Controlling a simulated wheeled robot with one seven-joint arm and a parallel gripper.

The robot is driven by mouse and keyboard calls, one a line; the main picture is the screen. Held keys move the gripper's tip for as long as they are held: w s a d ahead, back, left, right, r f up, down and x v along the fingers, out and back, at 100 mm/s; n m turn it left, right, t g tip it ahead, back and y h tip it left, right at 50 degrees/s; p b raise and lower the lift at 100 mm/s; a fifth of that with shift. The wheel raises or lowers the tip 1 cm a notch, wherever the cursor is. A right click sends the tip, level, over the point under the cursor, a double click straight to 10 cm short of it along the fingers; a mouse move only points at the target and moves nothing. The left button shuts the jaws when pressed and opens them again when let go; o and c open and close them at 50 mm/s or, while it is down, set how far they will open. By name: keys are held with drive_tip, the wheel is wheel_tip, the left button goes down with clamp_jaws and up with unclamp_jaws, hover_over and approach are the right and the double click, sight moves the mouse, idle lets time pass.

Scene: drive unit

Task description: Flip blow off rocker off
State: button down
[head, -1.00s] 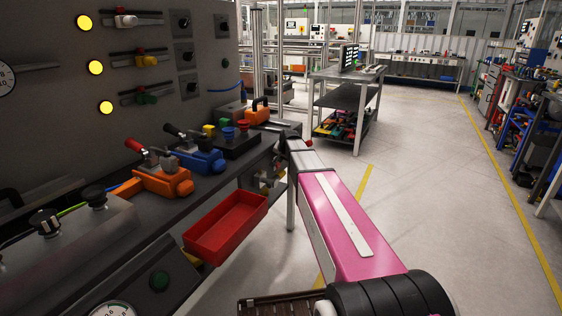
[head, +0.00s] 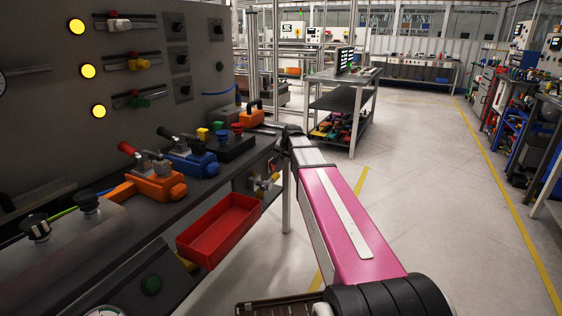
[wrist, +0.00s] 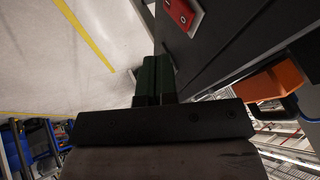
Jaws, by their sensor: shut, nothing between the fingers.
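A red rocker-like piece (wrist: 181,13) on a light plate sits on a dark panel at the top of the wrist view, partly cut off by the frame edge. Whether it is the blow off rocker, and which way it is tipped, I cannot tell. My gripper (wrist: 157,60) shows as two dark green fingers side by side, shut and empty. They lie below the red piece in the picture, apart from it, near the dark panel's edge. In the head view my arm reaches to the bench's far end, and the gripper is not clearly visible there.
The dark bench carries an orange clamp (head: 155,184), a blue clamp (head: 192,164) and an orange handled block (head: 250,117). A red tray (head: 218,232) juts out from its front. A grey cart (head: 340,90) stands beyond.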

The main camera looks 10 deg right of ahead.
drive_tip(key=v, duration=0.6)
drive_tip(key=shift+w+a+r, duration=0.25)
drive_tip(key=shift+w+a, duration=0.05)
drive_tip(key=shift+a, duration=0.2)
drive_tip(key=s+f+n+g, duration=0.2)
drive_tip(key=s+f+g, duration=0.1)
drive_tip(key=s+f, duration=0.9)
drive_tip(key=s+f+n+g+h, duration=0.1)
drive_tip(key=s+f+n+g, duration=0.2)
drive_tip(key=s+f, duration=1)
drive_tip(key=s+g, duration=0.1)
drive_tip(key=s, duration=0.4)
drive_tip(key=shift+s+f, duration=0.2)
drive_tip(key=shift+f, duration=0.1)
